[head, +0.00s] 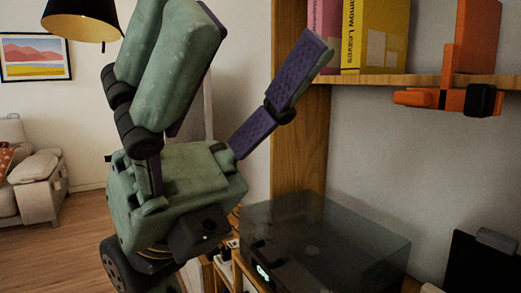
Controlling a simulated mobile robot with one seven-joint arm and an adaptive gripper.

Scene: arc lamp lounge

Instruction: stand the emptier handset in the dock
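My gripper (262,28) fills the left centre of the head view, green with purple ridged pads. Its fingers point up and are spread wide apart, with nothing between them. I cannot make out any handset or the dock for certain. Some small pale and dark items (231,246) show just right of the gripper's base, partly hidden by it and too small to name.
A dark box with a clear lid (325,240) and a lit display stands below the shelf (370,79). The shelf holds a yellow book (375,35); an orange clamp-like thing (450,98) is at its edge. A black panel (485,265) stands lower right. An armchair (35,175) is far left.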

